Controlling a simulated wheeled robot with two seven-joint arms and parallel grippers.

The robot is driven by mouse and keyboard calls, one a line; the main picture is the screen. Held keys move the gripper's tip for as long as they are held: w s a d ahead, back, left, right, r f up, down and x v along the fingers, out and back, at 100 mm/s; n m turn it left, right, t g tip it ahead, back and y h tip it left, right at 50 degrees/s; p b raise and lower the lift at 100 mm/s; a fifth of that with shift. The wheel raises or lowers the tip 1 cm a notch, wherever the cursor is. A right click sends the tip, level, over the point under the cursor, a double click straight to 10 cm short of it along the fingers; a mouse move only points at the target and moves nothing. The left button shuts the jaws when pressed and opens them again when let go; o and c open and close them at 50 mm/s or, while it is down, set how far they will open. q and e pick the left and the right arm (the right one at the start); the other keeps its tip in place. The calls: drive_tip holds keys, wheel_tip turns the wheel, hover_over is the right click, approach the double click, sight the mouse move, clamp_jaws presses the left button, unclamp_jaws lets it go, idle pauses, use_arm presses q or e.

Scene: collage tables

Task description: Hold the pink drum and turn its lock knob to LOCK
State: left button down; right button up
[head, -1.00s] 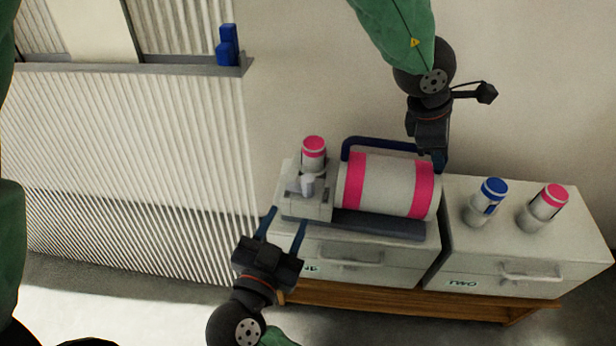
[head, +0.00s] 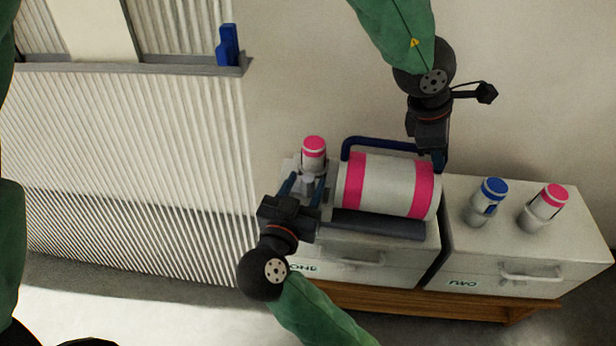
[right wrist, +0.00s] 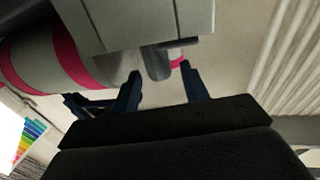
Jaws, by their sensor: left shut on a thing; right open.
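The pink drum (head: 388,186), white with two pink bands, lies on its side in a dark cradle; its near end shows in the right wrist view (right wrist: 30,65). A blue handle (head: 375,142) runs behind it. My left gripper (head: 440,160) is shut at the drum's upper right end, by the handle; the exact grip is hidden. The grey lock knob (head: 307,180) sits on a block at the drum's left end. My right gripper (head: 304,184) is open with fingers either side of the knob; in the right wrist view the knob (right wrist: 157,62) lies between the fingertips. LOCK marking cannot be read.
A pink-capped canister (head: 313,153) stands just behind the knob. The drum sits on cabinet ONE (head: 345,255). Cabinet TWO (head: 520,255), to the right, bears a blue-capped canister (head: 487,202) and a pink-capped one (head: 543,207). A corrugated wall (head: 120,160) fills the left.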

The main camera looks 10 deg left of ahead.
drive_tip(key=shift+x, duration=1.25)
drive_tip(key=shift+c, duration=0.3)
drive_tip(key=c, duration=0.9)
drive_tip(key=shift+h, duration=0.3)
drive_tip(key=shift+m+h, duration=0.3)
drive_tip(key=shift+m+g+h, duration=1.3)
drive_tip(key=shift+m+h, duration=0.6)
drive_tip(key=shift+h, duration=0.6)
drive_tip(key=o, duration=1)
drive_tip(key=shift+c, duration=0.2)
